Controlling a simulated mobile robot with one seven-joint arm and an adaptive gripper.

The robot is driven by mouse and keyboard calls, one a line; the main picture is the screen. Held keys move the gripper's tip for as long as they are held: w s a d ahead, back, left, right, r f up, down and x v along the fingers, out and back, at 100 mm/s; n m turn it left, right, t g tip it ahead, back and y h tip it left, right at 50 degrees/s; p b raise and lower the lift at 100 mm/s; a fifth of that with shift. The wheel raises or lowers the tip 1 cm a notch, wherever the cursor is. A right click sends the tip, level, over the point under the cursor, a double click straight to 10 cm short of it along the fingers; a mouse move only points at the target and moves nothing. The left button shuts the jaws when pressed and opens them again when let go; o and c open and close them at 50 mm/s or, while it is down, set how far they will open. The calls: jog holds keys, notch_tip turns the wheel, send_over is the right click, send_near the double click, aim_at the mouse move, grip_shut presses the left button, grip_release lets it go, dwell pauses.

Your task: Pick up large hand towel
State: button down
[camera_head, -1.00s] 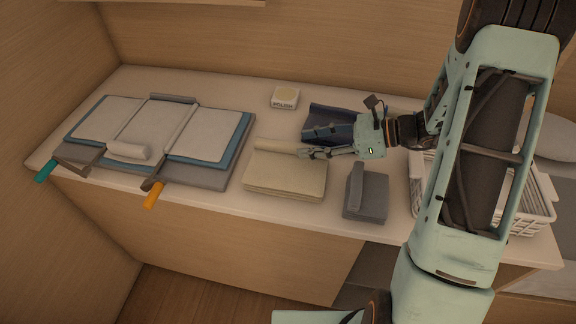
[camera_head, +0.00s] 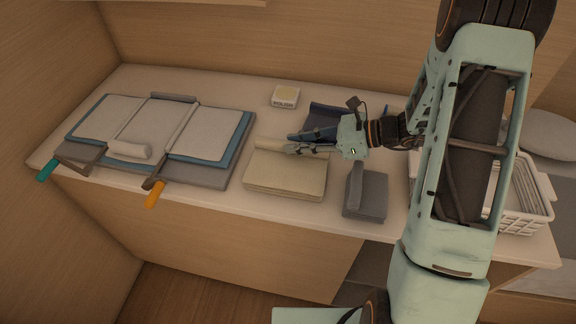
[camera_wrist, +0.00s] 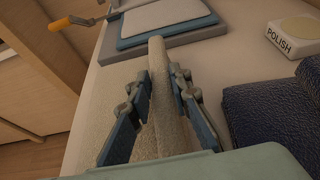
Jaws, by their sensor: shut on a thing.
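A beige folded hand towel (camera_head: 285,176) lies near the front edge of the counter, with a raised rolled fold along its back edge. My gripper (camera_head: 291,144) reaches in from the right, low over that fold. In the wrist view my gripper (camera_wrist: 164,85) has a blue finger on each side of the beige towel's fold (camera_wrist: 157,56) and is shut on it. The towel's main part still rests on the counter. Much of it is out of sight in the wrist view.
A polish box (camera_head: 285,97) and navy cloth (camera_head: 322,118) lie behind. A grey folded cloth (camera_head: 370,195) and white basket (camera_head: 520,222) are right.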

aim_at(293, 167)
jog(key=shift+r, duration=0.1)
jog(key=shift+r, duration=0.35)
notch_tip(293, 167, up, 2)
jog(key=shift+r, duration=0.1)
jog(key=s+a+r, duration=0.2)
jog(key=s+r, duration=0.8)
jog(key=s, duration=0.3)
jog(key=shift+s+a, duration=0.25)
jog(key=shift+s, duration=0.15)
